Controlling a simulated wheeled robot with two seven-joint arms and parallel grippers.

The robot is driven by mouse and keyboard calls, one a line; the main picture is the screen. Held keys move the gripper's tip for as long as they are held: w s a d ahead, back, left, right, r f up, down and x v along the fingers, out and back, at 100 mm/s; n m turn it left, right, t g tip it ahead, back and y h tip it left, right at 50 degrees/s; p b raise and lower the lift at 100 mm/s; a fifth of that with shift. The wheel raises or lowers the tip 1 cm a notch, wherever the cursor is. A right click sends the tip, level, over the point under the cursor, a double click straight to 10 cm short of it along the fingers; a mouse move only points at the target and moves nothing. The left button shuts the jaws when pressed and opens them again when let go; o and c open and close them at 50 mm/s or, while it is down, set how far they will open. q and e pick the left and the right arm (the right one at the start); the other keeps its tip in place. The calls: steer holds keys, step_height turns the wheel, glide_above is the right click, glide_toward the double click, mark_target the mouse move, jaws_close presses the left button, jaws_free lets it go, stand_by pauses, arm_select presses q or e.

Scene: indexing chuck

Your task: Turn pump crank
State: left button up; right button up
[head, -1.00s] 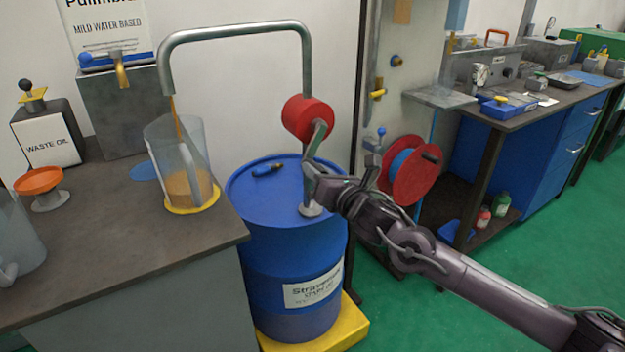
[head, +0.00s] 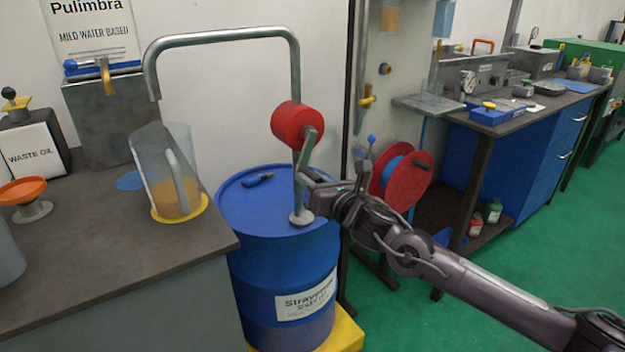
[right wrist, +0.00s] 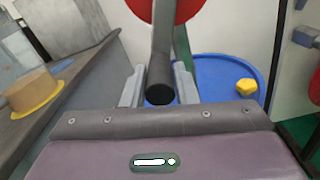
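The red pump head (head: 297,125) sits on a grey pipe that rises from the blue drum (head: 275,265). The grey pump crank (head: 308,148) hangs down from its front. My right gripper (head: 312,185) is at the lower end of the crank. In the right wrist view, its two fingers (right wrist: 159,85) stand close on either side of the black-ended crank handle (right wrist: 160,94) and appear shut on it. The clear jug (head: 180,165) stands under the spout with amber liquid (head: 172,199) in it. No stream shows from the spout. My left gripper is not in view.
The jug stands on a yellow disc (head: 196,212) on the grey bench (head: 95,255). A red reel (head: 412,180) and a blue workbench (head: 520,165) stand to the right. Green floor is clear at front right.

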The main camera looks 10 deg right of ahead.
steer(key=o, duration=0.3)
steer(key=shift+o, duration=0.2)
steer(key=shift+s+d, duration=0.2)
steer(key=shift+s, duration=0.1)
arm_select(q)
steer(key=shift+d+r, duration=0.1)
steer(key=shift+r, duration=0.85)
arm_select(e)
steer(key=v, duration=0.7)
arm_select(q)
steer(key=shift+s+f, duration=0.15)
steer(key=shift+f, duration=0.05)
arm_select(e)
steer(key=shift+r, duration=0.1)
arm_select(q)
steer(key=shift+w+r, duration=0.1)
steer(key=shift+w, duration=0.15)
